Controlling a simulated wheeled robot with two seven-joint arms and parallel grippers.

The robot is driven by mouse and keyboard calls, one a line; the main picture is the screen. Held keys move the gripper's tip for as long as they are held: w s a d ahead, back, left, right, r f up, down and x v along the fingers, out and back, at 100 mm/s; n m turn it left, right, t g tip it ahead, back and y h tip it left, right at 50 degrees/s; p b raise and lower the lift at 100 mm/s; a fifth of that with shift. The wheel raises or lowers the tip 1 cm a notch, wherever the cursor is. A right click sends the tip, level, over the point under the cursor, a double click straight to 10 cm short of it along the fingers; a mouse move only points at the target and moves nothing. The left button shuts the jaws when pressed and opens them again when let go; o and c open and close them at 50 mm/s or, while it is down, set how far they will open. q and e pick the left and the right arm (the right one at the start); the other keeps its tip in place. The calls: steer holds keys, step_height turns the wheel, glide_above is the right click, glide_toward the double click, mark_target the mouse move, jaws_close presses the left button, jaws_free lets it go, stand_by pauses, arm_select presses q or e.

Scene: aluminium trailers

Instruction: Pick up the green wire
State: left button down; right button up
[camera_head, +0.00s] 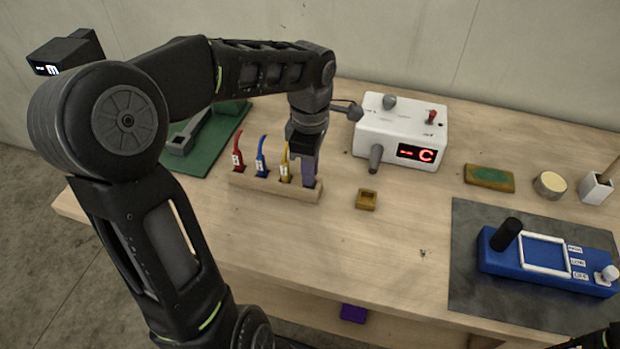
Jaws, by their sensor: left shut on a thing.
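A wooden rack (248,184) holds a red wire (237,155), a blue wire (261,158) and a yellow wire (284,163) standing in a row. My left gripper (309,178) points down at the right end of the rack, just right of the yellow wire. It is shut on the wire at that end slot, which its fingers hide, so no green shows clearly there. The wire's lower end seems still at the rack. My right gripper is out of view.
A white box (395,145) with a red display stands behind and right of the rack. A small wooden block (366,199) lies to its right. A blue device (500,262) sits on a grey mat (470,225). The front middle of the table is clear.

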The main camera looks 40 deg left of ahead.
arm_select(q)
step_height(320, 180, up, 10)
steer(key=shift+r, duration=0.1)
stand_by(0.6)
stand_by(0.5)
